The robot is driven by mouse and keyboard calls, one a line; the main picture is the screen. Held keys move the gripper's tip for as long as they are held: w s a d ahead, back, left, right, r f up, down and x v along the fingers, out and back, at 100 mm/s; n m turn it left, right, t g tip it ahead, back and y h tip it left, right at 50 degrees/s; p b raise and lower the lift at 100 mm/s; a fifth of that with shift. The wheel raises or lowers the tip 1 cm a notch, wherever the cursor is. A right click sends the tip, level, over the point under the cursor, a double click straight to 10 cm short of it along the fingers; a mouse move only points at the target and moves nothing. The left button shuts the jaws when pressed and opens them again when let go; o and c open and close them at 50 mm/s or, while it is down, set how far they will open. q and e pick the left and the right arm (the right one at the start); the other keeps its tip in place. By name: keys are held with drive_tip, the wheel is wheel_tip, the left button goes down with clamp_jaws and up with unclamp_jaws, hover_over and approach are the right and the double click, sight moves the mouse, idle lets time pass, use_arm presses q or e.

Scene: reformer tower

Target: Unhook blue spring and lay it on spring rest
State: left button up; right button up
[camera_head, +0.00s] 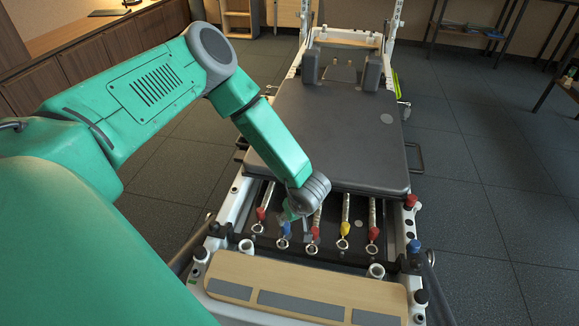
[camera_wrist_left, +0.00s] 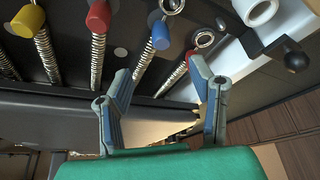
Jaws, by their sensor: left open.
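The blue spring (camera_head: 285,228) is second from the left in the row of springs below the carriage. Its blue collar and end ring also show in the left wrist view (camera_wrist_left: 160,36), beyond my fingertips, with the coil running down to the left. The ring is at the dark front bar; whether it sits on a hook I cannot tell. My left gripper (camera_wrist_left: 160,82) is open and empty, its fingers apart, short of the blue collar. In the head view the left gripper (camera_head: 289,212) is partly hidden by my wrist, just above the blue collar. I cannot pick out the spring rest. My right gripper is not in view.
Red springs (camera_head: 261,213) (camera_head: 315,232) stand on both sides of the blue one; a yellow spring (camera_head: 344,229) and another red one (camera_head: 373,233) are farther right. The padded carriage (camera_head: 335,130) lies behind, the wooden footboard (camera_head: 300,285) in front. A black knob (camera_wrist_left: 293,57) shows in the wrist view.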

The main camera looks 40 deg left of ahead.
sight(287, 226)
use_arm(q)
drive_tip(key=b+x, duration=0.4)
drive_tip(key=x, duration=0.8)
drive_tip(key=shift+s+a+f+b, duration=0.1)
drive_tip(key=shift+a+f+b, duration=0.05)
drive_tip(key=shift+a+b, duration=0.15)
drive_tip(key=shift+d+f, duration=0.15)
drive_tip(key=shift+d+r, duration=0.2)
drive_tip(key=shift+d, duration=0.3)
drive_tip(key=shift+a+f, duration=0.1)
drive_tip(key=shift+a, duration=0.15)
drive_tip(key=c, duration=0.3)
drive_tip(key=shift+a+f, duration=0.1)
drive_tip(key=shift+a, duration=0.1)
drive_tip(key=c, duration=0.7)
drive_tip(key=shift+a, duration=0.15)
clamp_jaws()
drive_tip(key=shift+c, duration=0.2)
unclamp_jaws()
drive_tip(key=shift+d, duration=0.3)
clamp_jaws()
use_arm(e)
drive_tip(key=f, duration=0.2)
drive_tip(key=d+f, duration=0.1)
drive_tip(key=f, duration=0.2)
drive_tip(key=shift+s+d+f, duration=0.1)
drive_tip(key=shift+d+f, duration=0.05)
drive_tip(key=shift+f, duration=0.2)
